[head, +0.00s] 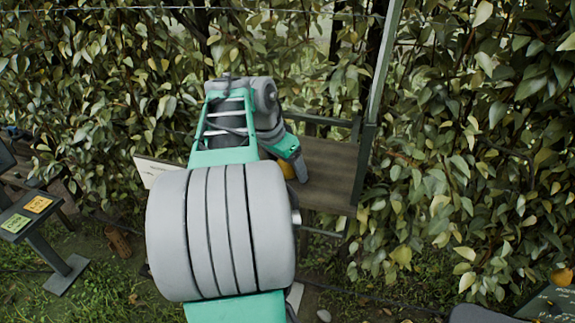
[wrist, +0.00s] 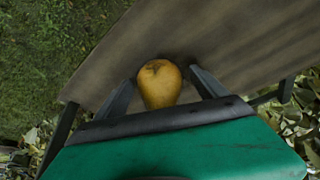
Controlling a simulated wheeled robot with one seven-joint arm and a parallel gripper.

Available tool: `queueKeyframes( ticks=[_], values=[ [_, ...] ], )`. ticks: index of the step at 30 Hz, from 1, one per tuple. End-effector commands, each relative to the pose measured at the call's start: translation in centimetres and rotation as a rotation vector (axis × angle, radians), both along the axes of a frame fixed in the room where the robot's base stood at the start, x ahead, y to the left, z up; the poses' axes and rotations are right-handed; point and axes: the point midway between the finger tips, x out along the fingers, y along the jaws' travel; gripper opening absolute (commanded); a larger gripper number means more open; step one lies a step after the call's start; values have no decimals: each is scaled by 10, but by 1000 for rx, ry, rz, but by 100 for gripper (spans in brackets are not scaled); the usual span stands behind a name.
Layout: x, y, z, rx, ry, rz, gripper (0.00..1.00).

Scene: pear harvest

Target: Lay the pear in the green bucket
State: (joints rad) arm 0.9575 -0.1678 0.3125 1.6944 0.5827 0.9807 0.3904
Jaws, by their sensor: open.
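A yellow pear (wrist: 160,82) sits on a brown wooden surface in the wrist view, between the two fingers of my gripper (wrist: 162,84). The fingers are open, with a gap visible on either side of the pear. The green bucket cannot be made out in either view.
The wooden shelf (head: 327,175) stands against a leafy hedge, with a metal post (head: 378,100) at its right. A stand with yellow and green labels (head: 38,204) is at the left. Grass covers the ground.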

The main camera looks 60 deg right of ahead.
Motion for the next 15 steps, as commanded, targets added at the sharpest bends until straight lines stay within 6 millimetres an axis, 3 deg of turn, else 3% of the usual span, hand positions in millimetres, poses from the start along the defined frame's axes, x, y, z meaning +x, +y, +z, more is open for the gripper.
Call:
queueKeyframes(
  ticks=[5, 15],
  values=[
    [0, 0, 0, -1, -1, 2, 82],
    [1, 0, 0, -1, -1, 3, 55]
  ],
)
